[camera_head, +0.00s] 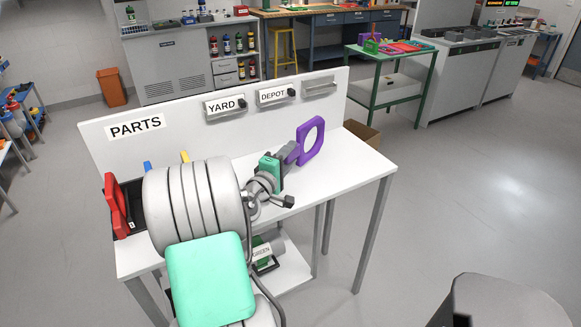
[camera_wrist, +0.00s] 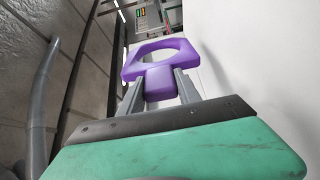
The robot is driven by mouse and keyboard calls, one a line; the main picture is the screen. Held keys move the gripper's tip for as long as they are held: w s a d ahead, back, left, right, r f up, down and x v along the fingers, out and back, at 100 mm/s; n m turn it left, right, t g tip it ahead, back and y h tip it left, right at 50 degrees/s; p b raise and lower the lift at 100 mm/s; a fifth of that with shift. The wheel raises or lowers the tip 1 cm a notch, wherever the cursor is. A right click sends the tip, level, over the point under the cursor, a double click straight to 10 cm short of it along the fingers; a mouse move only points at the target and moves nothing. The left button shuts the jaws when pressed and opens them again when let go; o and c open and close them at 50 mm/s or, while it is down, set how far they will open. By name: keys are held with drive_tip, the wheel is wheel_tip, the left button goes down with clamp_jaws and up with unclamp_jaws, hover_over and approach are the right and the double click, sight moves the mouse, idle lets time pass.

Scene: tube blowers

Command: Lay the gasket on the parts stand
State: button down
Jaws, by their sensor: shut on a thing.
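The purple gasket (camera_head: 311,140) is a thick ring with a tab. My gripper (camera_head: 290,153) is shut on its tab and holds the ring out to the right, over the right part of the parts stand (camera_head: 347,165). In the wrist view the gasket (camera_wrist: 158,58) sits between the two grey fingers (camera_wrist: 160,85), with its hole clear. I cannot tell whether it touches the white top. The stand has a back panel marked PARTS. My arm hides much of the top's left and middle.
A red part (camera_head: 115,205) stands in a dark rack at the stand's left end, with blue and yellow pieces partly hidden behind my arm. YARD (camera_head: 224,106) and DEPOT (camera_head: 276,96) holders are on the back panel. The top's right end is bare. A green-framed table (camera_head: 393,55) stands behind.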

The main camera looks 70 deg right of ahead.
drive_tip(key=shift+d+f+b, duration=0.2)
drive_tip(key=shift+f, duration=0.85)
drive_tip(key=shift+d+f+b, duration=0.15)
drive_tip(key=shift+f+b, duration=0.05)
drive_tip(key=shift+f, duration=0.8)
drive_tip(key=c, duration=0.9)
unclamp_jaws()
drive_tip(key=shift+o, duration=0.2)
drive_tip(key=shift+r, duration=0.15)
drive_tip(key=shift+w+a, duration=0.1)
drive_tip(key=shift+a, duration=0.25)
drive_tip(key=a, duration=0.3)
drive_tip(key=w+a, duration=0.1)
drive_tip(key=a, duration=0.3)
drive_tip(key=a+b, duration=0.1)
drive_tip(key=a, duration=0.3)
drive_tip(key=shift+w+a, duration=0.1)
drive_tip(key=shift+w, duration=0.05)
